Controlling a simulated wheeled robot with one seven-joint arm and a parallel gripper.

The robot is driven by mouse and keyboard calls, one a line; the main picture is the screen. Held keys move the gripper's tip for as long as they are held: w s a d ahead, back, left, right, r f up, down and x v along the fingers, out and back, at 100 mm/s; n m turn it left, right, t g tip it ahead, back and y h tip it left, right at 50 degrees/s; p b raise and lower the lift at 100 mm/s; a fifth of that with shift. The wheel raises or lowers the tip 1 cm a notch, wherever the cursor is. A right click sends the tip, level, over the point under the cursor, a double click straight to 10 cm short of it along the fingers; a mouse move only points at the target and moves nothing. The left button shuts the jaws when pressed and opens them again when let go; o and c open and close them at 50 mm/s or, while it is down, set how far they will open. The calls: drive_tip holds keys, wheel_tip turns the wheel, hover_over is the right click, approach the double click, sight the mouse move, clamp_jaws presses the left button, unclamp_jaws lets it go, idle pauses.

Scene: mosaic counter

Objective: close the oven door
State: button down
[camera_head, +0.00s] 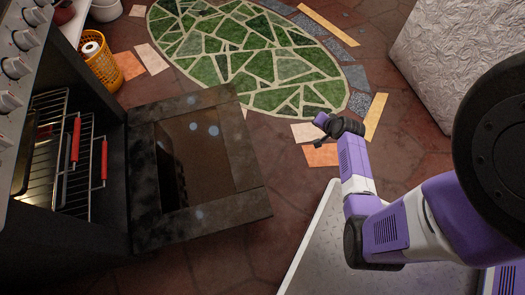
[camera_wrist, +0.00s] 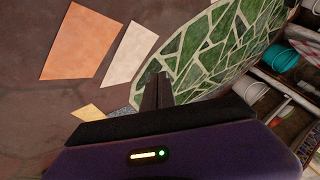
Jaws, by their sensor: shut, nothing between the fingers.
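The oven (camera_head: 60,150) stands at the left in the head view, with its cavity exposed. Its black-framed glass door (camera_head: 240,150) is wide open and extends from the oven front to the right over the floor. My gripper (camera_head: 320,135) is right of the door's outer edge and apart from it, over the tiled floor. In the wrist view my gripper's fingers (camera_wrist: 157,92) are together and empty, with floor and green mosaic behind them. The oven door does not show in the wrist view.
Oven racks with red handles (camera_head: 75,140) sit inside the cavity. Knobs (camera_head: 16,67) line the oven front. A yellow basket (camera_head: 98,65) stands beyond the oven. A white textured block (camera_head: 440,60) stands at the upper right.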

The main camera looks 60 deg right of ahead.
wheel_tip(320, 180, down, 11)
drive_tip(key=w+m+t+y+b, duration=0.1)
drive_tip(key=w+m+y+b, duration=0.1)
drive_tip(key=m+y+b, duration=0.35)
drive_tip(key=w+a+r+m+t+y+b, duration=0.1)
drive_tip(key=w+a+r+y, duration=0.1)
drive_tip(key=a, duration=0.5)
drive_tip(key=w+a+r+t+y+b, duration=0.1)
drive_tip(key=w+a+r+y, duration=0.1)
drive_tip(key=w+a+y, duration=0.2)
drive_tip(key=w+a+r+m+t+y, duration=0.1)
drive_tip(key=w+a+r+y, duration=0.2)
drive_tip(key=a, duration=0.8)
drive_tip(key=shift+w+m+t+y+b, duration=0.35)
drive_tip(key=shift+w+y+b, duration=0.1)
drive_tip(key=shift+w, duration=0.15)
drive_tip(key=shift+r, duration=0.1)
drive_tip(key=shift+r, duration=0.1)
